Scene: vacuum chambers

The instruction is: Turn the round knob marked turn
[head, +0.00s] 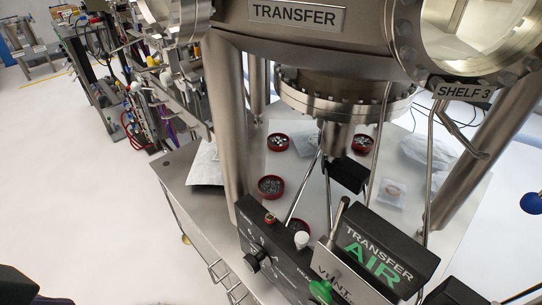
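A black control box (279,268) stands at the bottom middle of the head view, on the front side of the metal bench. A round black knob (255,261) sticks out of its front face. Small pale markings surround it, but I cannot read the word "turn" on them. A small red-topped button (270,218) and a white knob (302,240) are on or close to the box's top. Neither of my grippers can be made out, and nothing is touching the black knob.
A "TRANSFER AIR" box (385,250) with a green-ended valve (321,291) stands right of the control box. Steel posts (228,120) and a large chamber (330,35) rise above. Red dishes (271,187) lie on the bench (205,215). Open floor (80,210) is at left.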

